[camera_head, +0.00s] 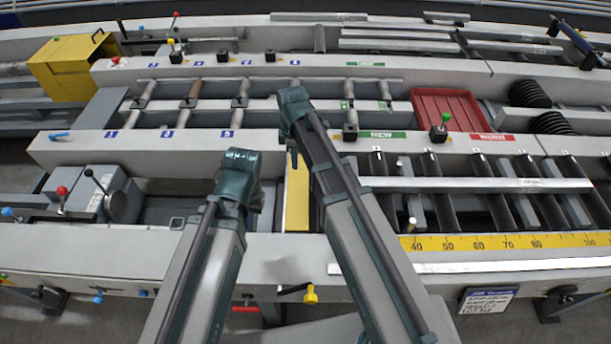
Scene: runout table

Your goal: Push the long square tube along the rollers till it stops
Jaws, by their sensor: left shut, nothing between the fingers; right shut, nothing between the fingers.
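A long pale grey square tube (480,185) lies across several dark rollers (500,212) on the right half of the table. Its left end is close to my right forearm, and I cannot tell whether they touch. My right gripper (292,103) is shut and empty, beyond and to the left of the tube's left end. My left gripper (240,165) is shut and empty, further left, above the table and clear of the tube. The fingertips of both grippers are hard to make out from here.
A yellow plate (297,195) stands between my arms. A yellow scale (520,242) runs along the front edge, with a long pale strip (480,266) below it. A red tray (447,108), a green-knobbed post (439,132) and a red-knobbed lever unit (90,195) stand nearby.

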